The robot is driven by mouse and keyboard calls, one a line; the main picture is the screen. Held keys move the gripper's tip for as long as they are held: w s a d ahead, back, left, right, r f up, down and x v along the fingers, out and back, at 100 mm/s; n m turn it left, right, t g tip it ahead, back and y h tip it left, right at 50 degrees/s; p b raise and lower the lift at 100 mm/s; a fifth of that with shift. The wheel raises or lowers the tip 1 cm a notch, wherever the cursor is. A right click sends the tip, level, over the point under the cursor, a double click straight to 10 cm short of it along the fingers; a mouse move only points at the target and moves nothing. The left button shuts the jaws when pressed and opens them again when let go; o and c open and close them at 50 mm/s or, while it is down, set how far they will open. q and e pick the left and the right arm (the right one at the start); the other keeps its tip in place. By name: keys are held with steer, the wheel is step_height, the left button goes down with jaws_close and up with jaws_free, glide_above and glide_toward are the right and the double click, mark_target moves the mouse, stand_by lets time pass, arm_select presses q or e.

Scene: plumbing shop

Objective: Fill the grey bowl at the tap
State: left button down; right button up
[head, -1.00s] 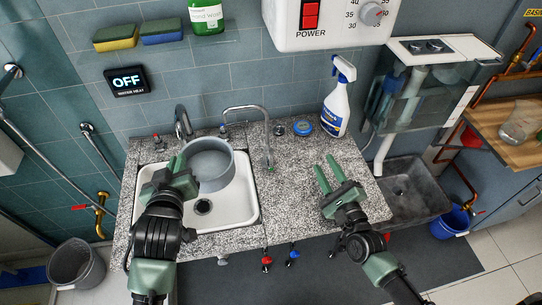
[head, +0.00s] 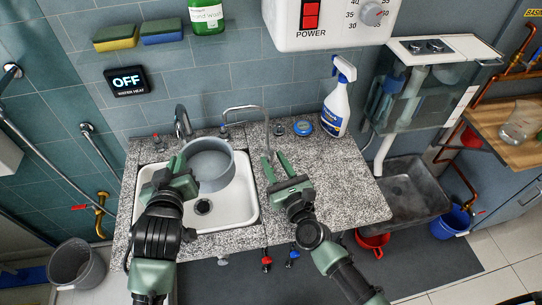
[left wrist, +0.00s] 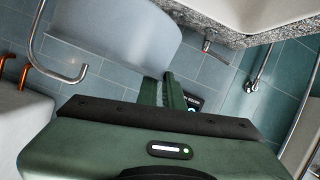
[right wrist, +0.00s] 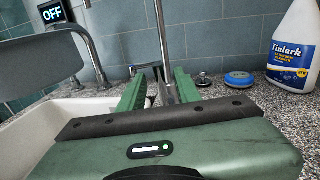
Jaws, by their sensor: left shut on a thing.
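The grey bowl (head: 228,172) is over the white sink (head: 238,212), close to the curved tap (head: 182,120) behind it. My left gripper (head: 178,164) is shut on the bowl's left rim; the bowl also fills the upper part of the left wrist view (left wrist: 115,35). Any water inside it cannot be made out.
A spray bottle (head: 337,108) and a blue round tin (head: 303,128) stand at the back of the granite counter (head: 345,195). A wall display (head: 127,81) reads OFF. Red and blue valves (head: 266,260) hang below the counter's front edge. The counter's right part is clear.

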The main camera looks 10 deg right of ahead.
steer(key=shift+x, duration=1.15)
jaws_close()
stand_by(0.6)
